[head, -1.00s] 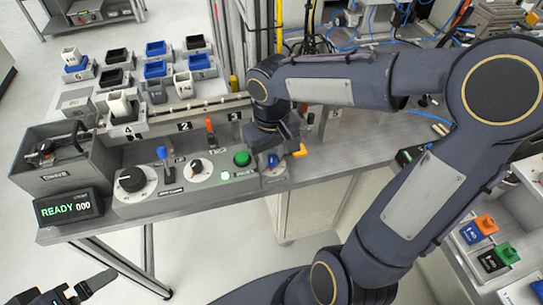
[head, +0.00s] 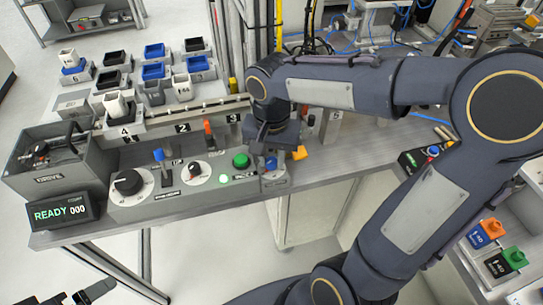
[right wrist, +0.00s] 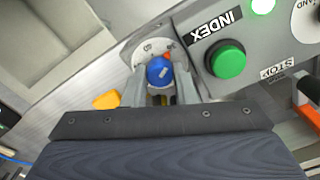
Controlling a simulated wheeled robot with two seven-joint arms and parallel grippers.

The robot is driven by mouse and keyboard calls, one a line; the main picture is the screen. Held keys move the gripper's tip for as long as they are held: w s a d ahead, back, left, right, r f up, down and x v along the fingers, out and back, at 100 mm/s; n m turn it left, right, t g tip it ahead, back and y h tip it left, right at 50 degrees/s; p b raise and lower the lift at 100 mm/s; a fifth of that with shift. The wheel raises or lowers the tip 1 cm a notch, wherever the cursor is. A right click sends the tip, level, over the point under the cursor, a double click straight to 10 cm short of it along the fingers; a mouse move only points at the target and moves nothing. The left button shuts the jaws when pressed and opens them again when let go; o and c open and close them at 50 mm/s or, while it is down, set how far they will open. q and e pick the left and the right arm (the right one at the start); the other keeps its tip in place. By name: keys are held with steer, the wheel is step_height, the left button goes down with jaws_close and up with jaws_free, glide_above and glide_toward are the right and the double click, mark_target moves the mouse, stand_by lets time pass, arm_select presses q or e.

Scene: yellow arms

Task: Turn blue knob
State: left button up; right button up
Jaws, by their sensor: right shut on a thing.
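The blue knob (right wrist: 159,71) sits on a grey panel in the right wrist view, next to a green INDEX button (right wrist: 228,62). My right gripper (right wrist: 159,82) is shut on the knob, with one finger on each side. In the head view the knob (head: 271,163) shows as a small blue patch at the panel's right end. The right gripper (head: 272,157) points down over it and hides part of it. My left gripper (head: 82,292) shows only partly at the bottom left, away from the panel; its opening is unclear.
A READY display (head: 62,212) stands at left. An orange piece (right wrist: 107,100) lies beside the right gripper.

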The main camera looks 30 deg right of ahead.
mark_target(272, 160)
steer(key=shift+r, duration=0.1)
stand_by(0.4)
steer(key=o, duration=0.7)
step_height(272, 160, up, 8)
steer(key=shift+f+p, duration=0.1)
steer(key=shift+p, duration=0.35)
steer(key=s+f+n+t+y+p, duration=0.1)
steer(key=s+n+t+y, duration=0.1)
steer(key=s, duration=0.4)
steer(key=s+a+f+n+t+y+p, duration=0.1)
steer(key=s+f+n+t+p, duration=0.1)
steer(key=s, duration=0.4)
steer(key=shift+s+n+t+y, duration=0.4)
steer(key=shift+n+t, duration=0.4)
steer(key=shift+n, duration=0.4)
